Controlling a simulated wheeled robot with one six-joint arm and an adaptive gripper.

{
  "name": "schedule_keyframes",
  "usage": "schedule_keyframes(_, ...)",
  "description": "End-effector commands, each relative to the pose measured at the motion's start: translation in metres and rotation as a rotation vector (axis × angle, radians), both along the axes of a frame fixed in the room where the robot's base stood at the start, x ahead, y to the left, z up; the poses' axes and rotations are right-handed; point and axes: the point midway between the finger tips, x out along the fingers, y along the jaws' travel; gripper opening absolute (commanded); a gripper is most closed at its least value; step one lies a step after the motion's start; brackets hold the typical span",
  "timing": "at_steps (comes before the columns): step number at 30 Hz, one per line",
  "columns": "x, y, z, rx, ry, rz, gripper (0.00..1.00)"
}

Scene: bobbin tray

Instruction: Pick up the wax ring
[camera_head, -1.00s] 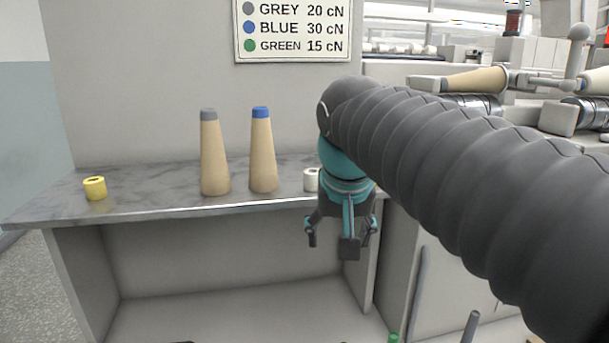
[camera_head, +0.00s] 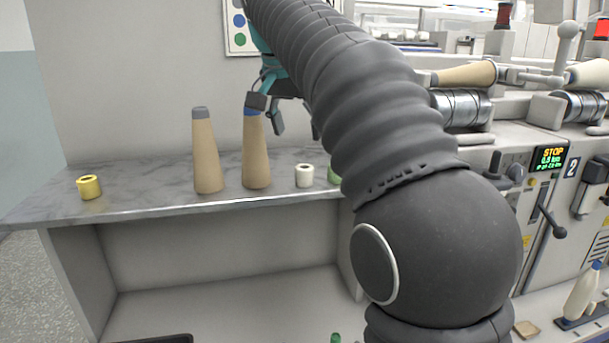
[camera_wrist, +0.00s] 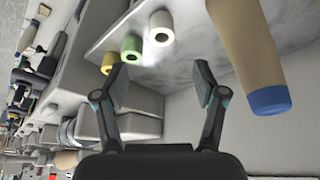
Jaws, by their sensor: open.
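Several small rings with holes stand on the grey marble shelf (camera_head: 140,178); I cannot tell which the task means. A yellow ring (camera_head: 89,187) is at the left end. A white ring (camera_head: 304,176) stands right of the blue-tipped cone, with a green ring (camera_head: 334,174) beside it, partly behind my arm. The wrist view shows the white ring (camera_wrist: 161,28), green ring (camera_wrist: 132,47) and another yellowish ring (camera_wrist: 110,62) in a row beyond my fingers. My gripper (camera_head: 285,115), also in the wrist view (camera_wrist: 160,84), is open and empty, above the shelf.
A grey-tipped cone (camera_head: 206,150) and a blue-tipped cone (camera_head: 255,152) stand upright on the shelf, the latter close to my gripper. The wall is behind. A machine with a display (camera_head: 549,158) stands at the right. The shelf between yellow ring and cones is clear.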

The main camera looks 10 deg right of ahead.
Motion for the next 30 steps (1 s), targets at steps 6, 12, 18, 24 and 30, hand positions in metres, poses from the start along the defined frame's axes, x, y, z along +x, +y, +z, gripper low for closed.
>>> schedule_keyframes(6,0.011,-0.010,-0.039,-0.001,0.002,-0.001,0.70)
schedule_keyframes(12,0.017,-0.014,-0.056,0.000,0.000,0.001,0.70)
schedule_keyframes(18,0.022,-0.016,-0.069,0.000,0.001,0.001,0.70)
schedule_keyframes(24,0.031,-0.021,-0.096,0.000,0.001,0.001,0.70)
schedule_keyframes(30,0.035,-0.023,-0.106,0.000,0.000,0.002,0.70)
